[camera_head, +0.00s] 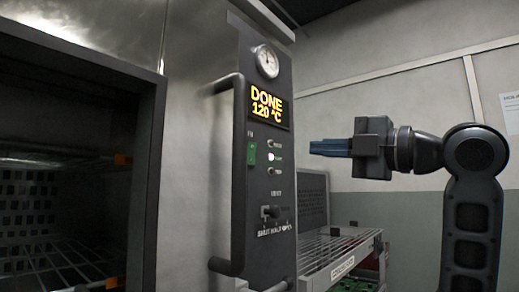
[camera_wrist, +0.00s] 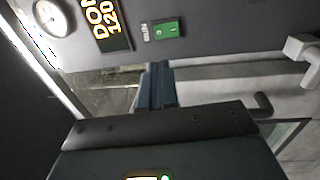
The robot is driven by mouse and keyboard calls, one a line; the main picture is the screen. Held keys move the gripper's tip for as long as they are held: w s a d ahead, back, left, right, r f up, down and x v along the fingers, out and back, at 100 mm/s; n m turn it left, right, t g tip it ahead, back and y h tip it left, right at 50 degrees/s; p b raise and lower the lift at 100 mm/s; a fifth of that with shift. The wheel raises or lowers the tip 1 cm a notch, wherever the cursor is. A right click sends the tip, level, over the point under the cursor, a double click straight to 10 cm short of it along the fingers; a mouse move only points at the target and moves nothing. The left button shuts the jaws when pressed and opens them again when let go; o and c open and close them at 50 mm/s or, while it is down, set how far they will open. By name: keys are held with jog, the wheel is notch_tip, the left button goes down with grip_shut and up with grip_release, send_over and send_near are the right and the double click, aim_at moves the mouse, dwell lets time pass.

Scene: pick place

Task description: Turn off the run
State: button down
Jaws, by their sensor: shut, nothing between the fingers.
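The oven's dark control panel (camera_head: 245,195) faces right in the head view. The display (camera_head: 268,106) reads "DONE 120 °C" in yellow. Beside the switch is a column of small lamps, the middle one (camera_head: 272,156) lit green.
A round gauge (camera_head: 266,61) tops the panel. A vent lever (camera_head: 269,212) sits low, marked shut, half, open. A dark bar handle (camera_head: 214,180) stands at the panel's left. The oven chamber (camera_head: 62,150) is open at left. A wire rack (camera_head: 340,248) stands below my gripper.

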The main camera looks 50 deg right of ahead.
jog(key=shift+r, duration=0.1)
jog(key=p, duration=0.3)
jog(key=w+p, duration=0.1)
jog(key=p, duration=0.2)
jog(key=shift+w+d+r, duration=0.1)
jog(key=shift+w+r, duration=0.15)
jog(key=shift+r, duration=0.05)
jog(key=w+p, duration=0.1)
jog(key=p, duration=0.4)
jog(key=p, duration=0.6)
send_near(252, 147)
jog(key=w, duration=0.6)
jog(key=shift+w+r, duration=0.35)
jog(key=shift+w, duration=0.05)
